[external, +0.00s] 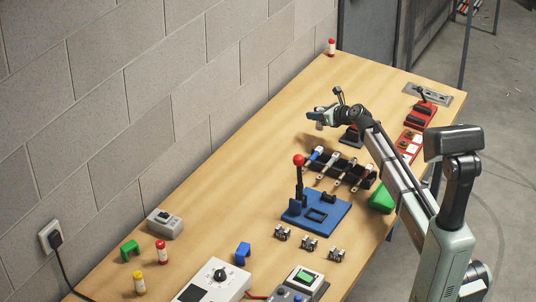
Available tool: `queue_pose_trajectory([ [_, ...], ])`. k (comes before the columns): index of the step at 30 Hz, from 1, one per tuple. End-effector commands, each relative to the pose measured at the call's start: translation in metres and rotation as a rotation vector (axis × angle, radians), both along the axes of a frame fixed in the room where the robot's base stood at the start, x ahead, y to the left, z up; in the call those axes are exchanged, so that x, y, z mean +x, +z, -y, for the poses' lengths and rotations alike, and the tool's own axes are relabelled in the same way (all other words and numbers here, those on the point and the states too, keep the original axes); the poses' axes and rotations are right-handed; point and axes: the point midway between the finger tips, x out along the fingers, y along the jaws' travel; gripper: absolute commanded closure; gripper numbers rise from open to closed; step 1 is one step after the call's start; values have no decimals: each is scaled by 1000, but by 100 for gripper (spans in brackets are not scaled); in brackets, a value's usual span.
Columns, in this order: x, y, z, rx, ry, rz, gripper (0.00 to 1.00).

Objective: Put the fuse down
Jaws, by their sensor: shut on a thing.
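My gripper (315,117) is above the far half of the wooden workbench, near the wall side, clear of the bench top. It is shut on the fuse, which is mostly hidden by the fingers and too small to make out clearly. Other fuse-like cylinders stand upright on the bench: a red-and-white one (332,47) at the far corner, another red-and-white one (161,252) at the near left, and a yellow-and-white one (139,284) nearer still.
Below and right of my gripper is a black rack (340,170) with several levers. A blue base (316,214) with a red-knobbed lever stands nearer. Red units (418,115) line the right edge. The bench strip (240,160) along the block wall is clear.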

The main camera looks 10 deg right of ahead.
Motion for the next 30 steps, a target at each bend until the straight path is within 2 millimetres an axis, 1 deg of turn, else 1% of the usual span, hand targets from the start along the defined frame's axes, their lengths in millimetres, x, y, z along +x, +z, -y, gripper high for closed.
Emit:
queue_pose_trajectory([
  [1,0,-8,0,-1,0,-1,97],
  [8,0,-24,0,0,0,0,97],
  [12,0,-41,0,1,-1,-2,97],
  [15,0,-51,0,0,-1,0,97],
  [27,0,-55,0,0,-1,0,97],
  [28,0,-55,0,0,0,0,64],
  [30,0,-55,0,0,0,0,57],
])
